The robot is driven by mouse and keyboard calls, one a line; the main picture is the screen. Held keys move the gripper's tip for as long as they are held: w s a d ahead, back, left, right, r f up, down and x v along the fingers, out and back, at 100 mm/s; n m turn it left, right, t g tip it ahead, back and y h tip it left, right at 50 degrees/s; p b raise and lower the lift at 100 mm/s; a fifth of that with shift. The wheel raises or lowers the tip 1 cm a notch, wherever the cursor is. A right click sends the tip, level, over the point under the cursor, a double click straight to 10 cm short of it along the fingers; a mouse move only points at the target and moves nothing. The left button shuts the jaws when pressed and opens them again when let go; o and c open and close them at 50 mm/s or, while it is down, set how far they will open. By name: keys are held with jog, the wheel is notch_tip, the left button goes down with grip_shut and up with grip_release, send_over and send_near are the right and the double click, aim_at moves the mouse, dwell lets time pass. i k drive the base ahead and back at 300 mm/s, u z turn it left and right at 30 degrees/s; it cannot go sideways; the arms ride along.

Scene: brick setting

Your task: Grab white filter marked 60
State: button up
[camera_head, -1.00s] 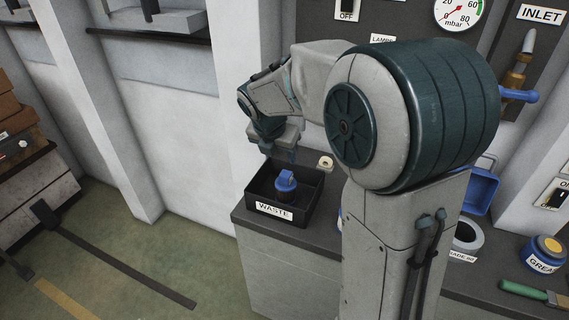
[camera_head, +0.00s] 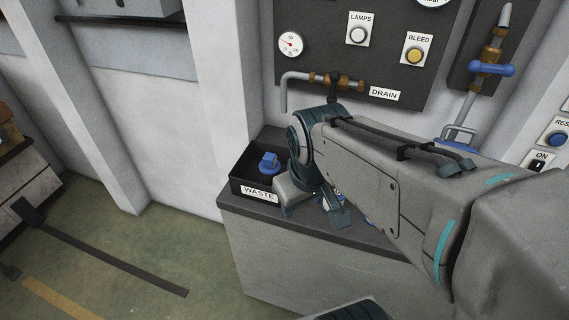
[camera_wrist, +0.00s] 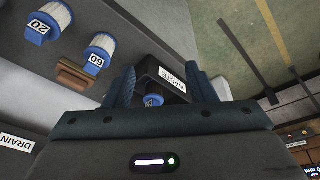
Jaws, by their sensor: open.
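The white filter marked 60 (camera_wrist: 103,47) has a blue base bearing its label and stands on the dark worktop, at the upper left of the wrist view. A similar white filter marked 20 (camera_wrist: 55,13) is farther left. My gripper (camera_wrist: 162,76) is open and empty, with both fingers apart from the filters; the 60 filter is left of the left finger. In the head view my gripper (camera_head: 312,208) is over the worktop, just right of the waste box. Small blue and white parts show beside it there, but my arm hides most of them.
The black WASTE box (camera_head: 236,187) stands at the worktop's left end, with a blue-topped object (camera_head: 269,165) inside. A brown block (camera_wrist: 76,76) is near the 60 filter. The DRAIN pipe (camera_head: 305,77) and panel are on the wall behind.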

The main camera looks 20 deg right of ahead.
aim_at(325, 208)
jog(key=z, duration=0.55)
jog(key=k, duration=1.3)
jog(key=z, duration=0.95)
jog(key=i, duration=0.55)
jog(key=u, duration=0.3)
